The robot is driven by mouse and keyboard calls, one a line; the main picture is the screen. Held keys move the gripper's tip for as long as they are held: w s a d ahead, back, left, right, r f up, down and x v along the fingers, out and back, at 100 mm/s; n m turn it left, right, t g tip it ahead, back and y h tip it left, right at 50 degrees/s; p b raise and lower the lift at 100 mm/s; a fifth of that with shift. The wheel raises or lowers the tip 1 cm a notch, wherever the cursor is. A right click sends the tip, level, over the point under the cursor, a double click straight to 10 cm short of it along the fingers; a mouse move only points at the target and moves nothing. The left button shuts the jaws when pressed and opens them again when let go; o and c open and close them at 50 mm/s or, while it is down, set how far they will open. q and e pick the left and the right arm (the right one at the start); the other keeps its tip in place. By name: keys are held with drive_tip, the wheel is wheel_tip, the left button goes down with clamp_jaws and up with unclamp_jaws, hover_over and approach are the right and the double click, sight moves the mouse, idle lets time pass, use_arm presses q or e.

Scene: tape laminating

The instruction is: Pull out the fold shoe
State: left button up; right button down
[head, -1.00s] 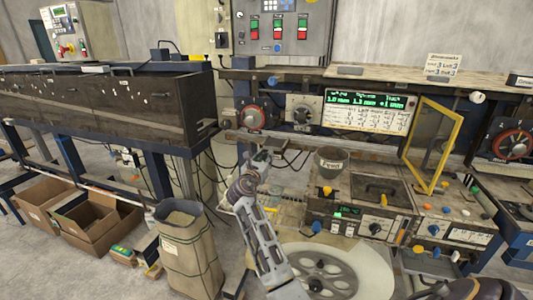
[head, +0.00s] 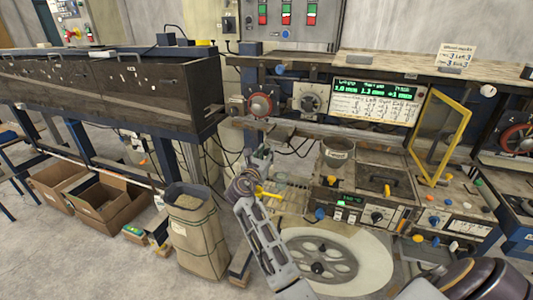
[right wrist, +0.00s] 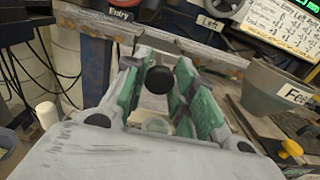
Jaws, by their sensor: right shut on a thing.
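My right gripper (head: 262,158) is in front of the machine's entry side, left of the cup, in the head view. In the right wrist view its green-padded fingers (right wrist: 160,88) stand on both sides of a small part with a black round knob (right wrist: 157,79). The gripper is shut on this part, which looks like the fold shoe. Its lower body is mostly hidden between the fingers. A rail with an "Entry" label (right wrist: 119,14) runs behind the fingers. My left gripper is not in view.
The "Feed" cup (head: 338,152) stands close on the right of the gripper. A yellow frame (head: 440,135) rises farther right. A large disc (head: 365,262) lies below. A paper sack (head: 197,235) and cardboard boxes (head: 97,203) stand on the floor at left.

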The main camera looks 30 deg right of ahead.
drive_tip(key=c, duration=1.2)
unclamp_jaws()
drive_tip(key=shift+o, duration=0.2)
drive_tip(key=v, duration=0.7)
drive_tip(key=shift+s+a, duration=0.15)
drive_tip(key=shift+s, duration=0.05)
drive_tip(key=shift+f, duration=0.1)
